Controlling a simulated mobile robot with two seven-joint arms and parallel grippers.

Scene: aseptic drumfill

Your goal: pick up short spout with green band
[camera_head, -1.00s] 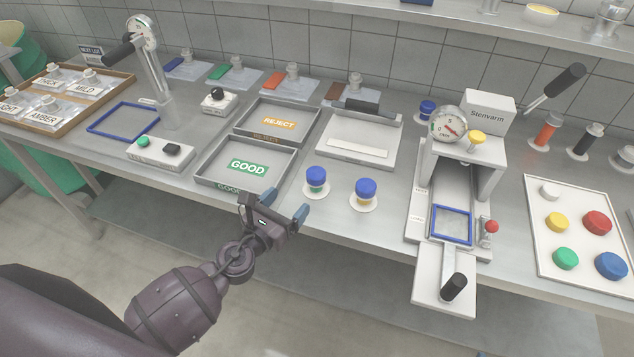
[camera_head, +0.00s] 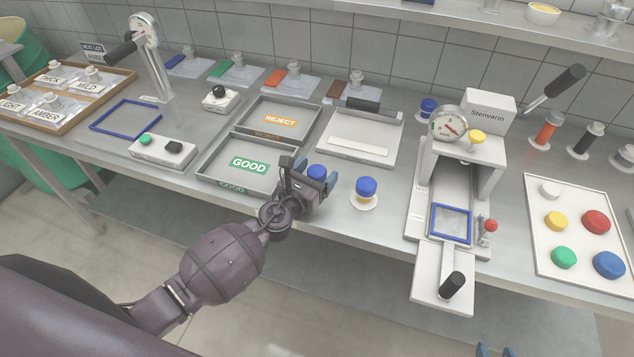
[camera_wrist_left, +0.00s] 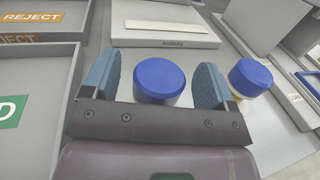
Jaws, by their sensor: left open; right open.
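The short spout with the green band (camera_head: 317,171) stands on the bench just right of the GOOD tray. Its blue cap shows, but my left gripper hides its band now. In the left wrist view its blue cap (camera_wrist_left: 158,80) lies between the two fingers, with gaps on both sides. My left gripper (camera_head: 315,176) is open around it, not closed on it. A similar blue-capped spout with a yellowish band (camera_head: 366,188) stands on a round base to the right. My right gripper (camera_head: 495,351) shows only its blue fingertips at the bottom edge, apart and empty.
The GOOD tray (camera_head: 215,180) and REJECT tray (camera_head: 309,126) are left of and behind the spout. A white flat fixture (camera_head: 390,162) lies behind. The Stenvarm press (camera_head: 420,215) stands to the right. The bench's front edge runs close by the spouts.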

